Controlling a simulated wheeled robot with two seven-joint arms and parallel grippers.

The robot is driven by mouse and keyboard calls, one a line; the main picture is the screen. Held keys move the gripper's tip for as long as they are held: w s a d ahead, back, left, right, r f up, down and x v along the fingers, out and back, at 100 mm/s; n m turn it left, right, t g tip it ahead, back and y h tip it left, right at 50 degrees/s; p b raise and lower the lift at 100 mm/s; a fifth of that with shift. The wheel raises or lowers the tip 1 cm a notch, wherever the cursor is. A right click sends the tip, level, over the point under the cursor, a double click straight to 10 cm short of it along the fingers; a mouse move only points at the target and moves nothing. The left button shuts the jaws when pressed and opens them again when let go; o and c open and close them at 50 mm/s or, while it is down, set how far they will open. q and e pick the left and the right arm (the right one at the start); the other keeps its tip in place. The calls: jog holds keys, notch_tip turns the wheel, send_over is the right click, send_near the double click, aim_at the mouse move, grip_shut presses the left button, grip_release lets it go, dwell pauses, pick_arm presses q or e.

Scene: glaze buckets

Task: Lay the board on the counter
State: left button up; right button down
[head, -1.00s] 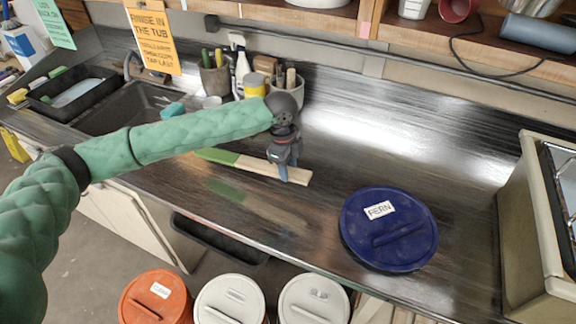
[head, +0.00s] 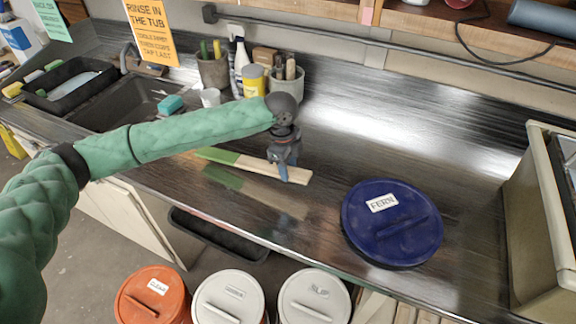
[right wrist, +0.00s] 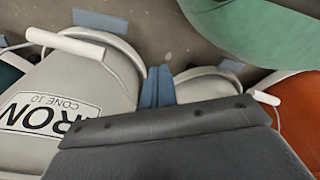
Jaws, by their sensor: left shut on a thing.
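The board (head: 296,178) is a narrow pale wooden strip with a green far-left end. My left gripper (head: 283,175) is shut on it near its right part, pointing down. The board lies roughly level over the counter (head: 330,165). Its reflection shows on the dark glossy top, set apart below it, so it looks a little above the surface. My right gripper (right wrist: 158,88) shows only in the right wrist view. Its blue fingers are together with nothing seen between them, above the lidded buckets.
A blue-lidded bucket marked FERN (head: 392,222) stands on the counter to the right. Pots and bottles (head: 250,75) stand at the back, beside the sink (head: 125,100). An orange bucket (head: 153,295) and white buckets (head: 228,298) stand below the front edge. The counter's middle right is clear.

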pick_arm(q)
jog(key=shift+f, duration=1.7)
pick_arm(e)
jog(key=shift+w+a+r, duration=0.15)
jog(key=shift+w+a, duration=0.1)
jog(key=shift+a, duration=0.45)
jog(key=shift+d, duration=0.15)
